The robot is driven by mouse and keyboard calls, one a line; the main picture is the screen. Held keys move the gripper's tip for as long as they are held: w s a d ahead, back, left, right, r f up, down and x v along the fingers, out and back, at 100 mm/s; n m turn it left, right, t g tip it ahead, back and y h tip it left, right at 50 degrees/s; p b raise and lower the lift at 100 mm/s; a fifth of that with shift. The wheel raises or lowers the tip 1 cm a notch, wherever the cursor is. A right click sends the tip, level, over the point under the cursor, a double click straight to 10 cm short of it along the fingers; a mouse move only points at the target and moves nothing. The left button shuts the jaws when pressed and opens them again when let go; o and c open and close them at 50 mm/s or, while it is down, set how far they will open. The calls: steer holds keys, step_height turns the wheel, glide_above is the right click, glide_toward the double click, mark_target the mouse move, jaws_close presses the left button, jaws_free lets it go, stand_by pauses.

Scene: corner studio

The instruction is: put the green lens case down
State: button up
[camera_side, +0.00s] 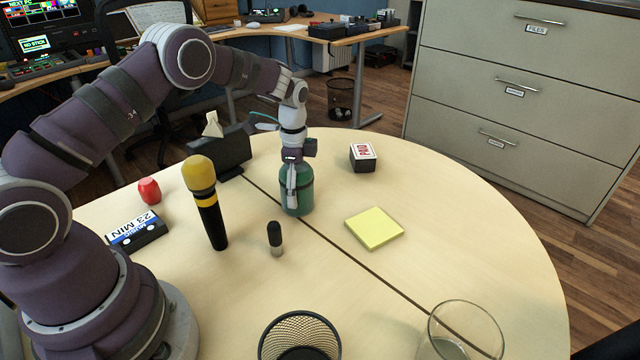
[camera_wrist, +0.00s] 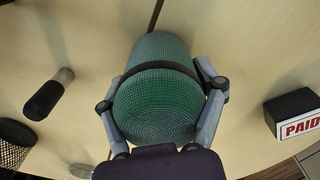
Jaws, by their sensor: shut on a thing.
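The green lens case (camera_side: 303,201) is a rounded green cylinder near the middle of the round table, beside the dark seam. My gripper (camera_side: 291,189) points down over it and is shut on it, with a finger along its side. In the wrist view the green lens case (camera_wrist: 160,100) fills the space between the two fingers of my gripper (camera_wrist: 163,96), with a dark band around it. The case looks upright. Its base is at or very close to the tabletop; I cannot tell whether it touches.
A yellow sticky pad (camera_side: 374,228) and a PAID box (camera_side: 362,157) stand to the right. A small black-capped stick (camera_side: 275,238), yellow-headed microphone (camera_side: 207,205) and black holder (camera_side: 220,152) are left. A mesh cup (camera_side: 300,318) and glass (camera_side: 462,325) stand in front.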

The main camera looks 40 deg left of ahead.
steer(key=o, duration=1.3)
step_height(320, 180, up, 12)
steer(key=shift+w+f, duration=0.1)
steer(key=shift+f, duration=0.1)
steer(key=s+d+r+n+t, duration=0.45)
steer(key=s+r+n, duration=0.25)
steer(key=s+r, duration=0.35)
steer(key=s+d+f+n+t, duration=0.1)
steer(key=s+f+n, duration=0.2)
steer(key=s, duration=0.4)
steer(key=shift+d+f+n, duration=0.25)
steer(key=shift+n, duration=0.15)
